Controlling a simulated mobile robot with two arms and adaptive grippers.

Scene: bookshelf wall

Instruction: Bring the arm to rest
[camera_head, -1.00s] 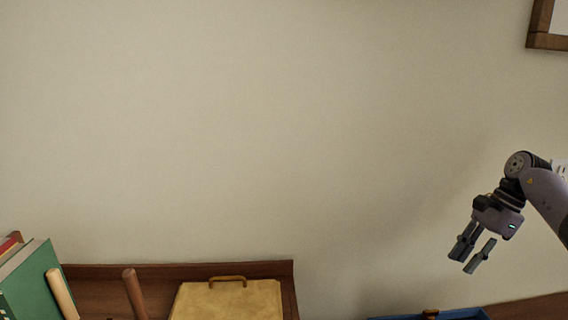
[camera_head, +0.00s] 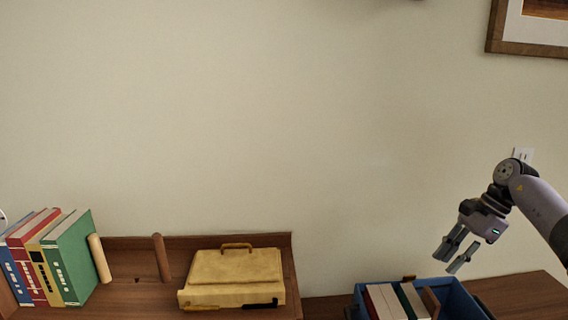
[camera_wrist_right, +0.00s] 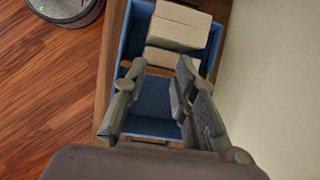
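My right gripper (camera_head: 456,250) hangs at the right of the head view, fingers pointing down and left. It is above and apart from the blue crate (camera_head: 462,299). Its fingers are spread with nothing between them. In the right wrist view my right gripper (camera_wrist_right: 157,82) shows both fingers apart, over an empty part of the blue crate (camera_wrist_right: 150,125). My left gripper is in neither view.
Books (camera_head: 388,303) stand in the crate. A yellow case (camera_head: 235,268) lies on the wooden shelf (camera_head: 210,243), with wooden pegs and upright books (camera_head: 72,258) to its left. A picture frame (camera_head: 525,47) hangs upper right. A round bin (camera_wrist_right: 67,10) stands on the floor.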

